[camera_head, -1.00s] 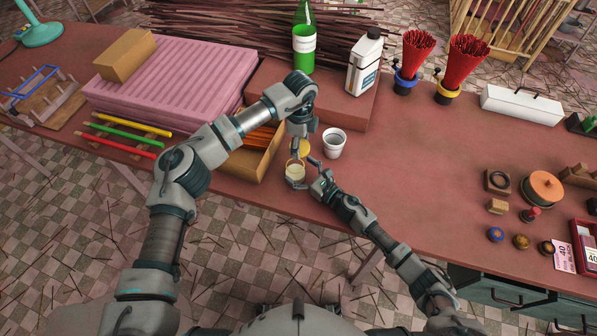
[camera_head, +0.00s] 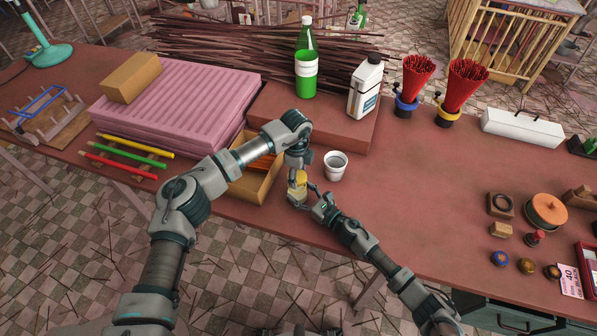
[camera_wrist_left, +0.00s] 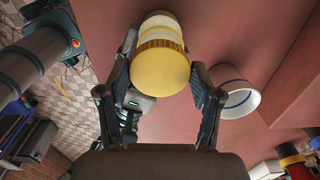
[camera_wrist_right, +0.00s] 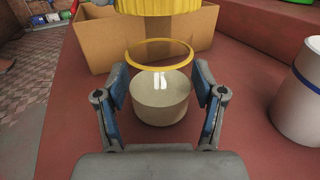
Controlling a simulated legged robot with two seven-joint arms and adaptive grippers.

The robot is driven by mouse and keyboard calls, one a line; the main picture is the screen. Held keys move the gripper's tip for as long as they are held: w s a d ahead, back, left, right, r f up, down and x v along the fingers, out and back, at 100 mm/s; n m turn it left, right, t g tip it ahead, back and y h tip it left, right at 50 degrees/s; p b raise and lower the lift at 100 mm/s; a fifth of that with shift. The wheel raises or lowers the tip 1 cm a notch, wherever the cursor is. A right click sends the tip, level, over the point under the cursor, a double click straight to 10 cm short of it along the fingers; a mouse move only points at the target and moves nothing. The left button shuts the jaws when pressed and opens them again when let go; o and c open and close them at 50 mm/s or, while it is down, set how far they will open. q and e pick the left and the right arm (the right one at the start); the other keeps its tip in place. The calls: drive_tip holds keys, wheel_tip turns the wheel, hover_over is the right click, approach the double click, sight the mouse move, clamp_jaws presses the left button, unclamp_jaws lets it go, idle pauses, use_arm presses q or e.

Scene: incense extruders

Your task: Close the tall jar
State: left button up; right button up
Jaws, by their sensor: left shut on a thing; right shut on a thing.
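The tall jar (camera_wrist_right: 160,98) is clear with a yellow rim and pale contents, and stands upright near the table's front edge. My right gripper (camera_wrist_right: 160,92) is shut on its sides. The ribbed yellow lid (camera_wrist_left: 162,68) is between the fingers of my left gripper (camera_wrist_left: 160,78), which is shut on it. In the right wrist view the lid (camera_wrist_right: 158,6) hangs above the jar's rim, with a gap between them. In the head view the lid (camera_head: 299,177) is over the jar, whose body is partly hidden by my grippers (camera_head: 298,174) (camera_head: 302,197).
A white cup (camera_head: 336,166) stands close to the right of the jar. An open cardboard box (camera_head: 253,186) with orange sticks is close on the left. A raised block (camera_head: 340,128) carries a green bottle (camera_head: 306,72) and a white bottle (camera_head: 366,90).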

use_arm(q)
drive_tip(key=shift+a, duration=0.8)
use_arm(e)
drive_tip(key=shift+a, duration=0.8)
use_arm(q)
drive_tip(key=shift+a+f, duration=0.1)
drive_tip(key=shift+a, duration=0.2)
use_arm(e)
drive_tip(key=shift+a, duration=0.25)
use_arm(q)
drive_tip(key=shift+d+f, duration=0.3)
drive_tip(key=shift+f, duration=0.15)
use_arm(e)
drive_tip(key=shift+d, duration=0.25)
use_arm(q)
drive_tip(key=shift+d+f, duration=0.35)
drive_tip(key=shift+d, duration=0.25)
use_arm(e)
drive_tip(key=shift+d, duration=0.6)
use_arm(q)
drive_tip(key=shift+a, duration=0.75)
use_arm(e)
drive_tip(key=shift+a, duration=0.7)
use_arm(q)
drive_tip(key=shift+f, duration=0.15)
